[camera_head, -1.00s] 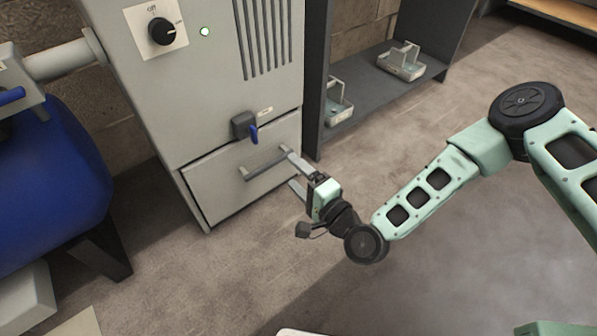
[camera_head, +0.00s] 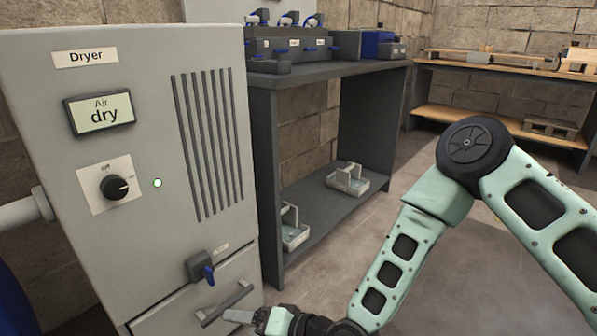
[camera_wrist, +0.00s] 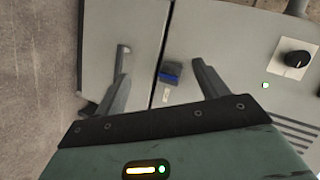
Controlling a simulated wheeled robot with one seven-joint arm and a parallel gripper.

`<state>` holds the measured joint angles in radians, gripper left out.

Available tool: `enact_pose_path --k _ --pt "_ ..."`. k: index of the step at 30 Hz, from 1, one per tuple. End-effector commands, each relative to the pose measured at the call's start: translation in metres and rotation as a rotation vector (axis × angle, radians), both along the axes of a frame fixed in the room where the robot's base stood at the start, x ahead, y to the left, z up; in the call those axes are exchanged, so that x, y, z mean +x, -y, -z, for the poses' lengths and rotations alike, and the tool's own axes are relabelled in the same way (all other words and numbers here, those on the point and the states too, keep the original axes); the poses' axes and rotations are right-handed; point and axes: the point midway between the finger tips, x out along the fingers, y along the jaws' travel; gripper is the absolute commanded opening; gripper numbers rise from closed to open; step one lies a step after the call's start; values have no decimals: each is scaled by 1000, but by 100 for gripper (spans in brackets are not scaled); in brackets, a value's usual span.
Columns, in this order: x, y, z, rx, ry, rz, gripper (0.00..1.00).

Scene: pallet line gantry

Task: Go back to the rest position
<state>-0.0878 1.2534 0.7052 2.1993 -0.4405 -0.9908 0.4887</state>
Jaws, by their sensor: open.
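My gripper (camera_head: 240,316) is at the bottom of the head view, partly cut off by the frame edge, close to the drawer handle (camera_head: 224,303) of the grey dryer (camera_head: 85,235). In the wrist view my gripper (camera_wrist: 160,75) has its two fingers spread, with nothing held between them. The drawer front (camera_wrist: 105,30) and the blue-levered valve (camera_wrist: 171,74) lie beyond the fingers. The drawer handle shows near the left finger; I cannot tell whether they touch.
The dryer's display (camera_head: 100,112) reads "Air dry", above a black knob (camera_head: 114,187) and a lit green lamp (camera_head: 157,183). A dark shelf unit (camera_head: 330,75) stands to the right with two trays on its lower shelf. A wooden-shelved bench (camera_head: 500,118) is behind. Floor at right is clear.

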Motion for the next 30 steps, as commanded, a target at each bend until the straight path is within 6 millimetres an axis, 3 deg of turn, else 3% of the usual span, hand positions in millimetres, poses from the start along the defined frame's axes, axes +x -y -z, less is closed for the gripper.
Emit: enact_pose_path --k 8,18,24,30 --pt "-22 40 -37 -447 121 -263 73" --pt "-59 129 -109 -907 146 -446 73" --pt "-95 181 -156 -1082 96 -509 73" --pt "-130 214 -189 -1164 41 -552 73"
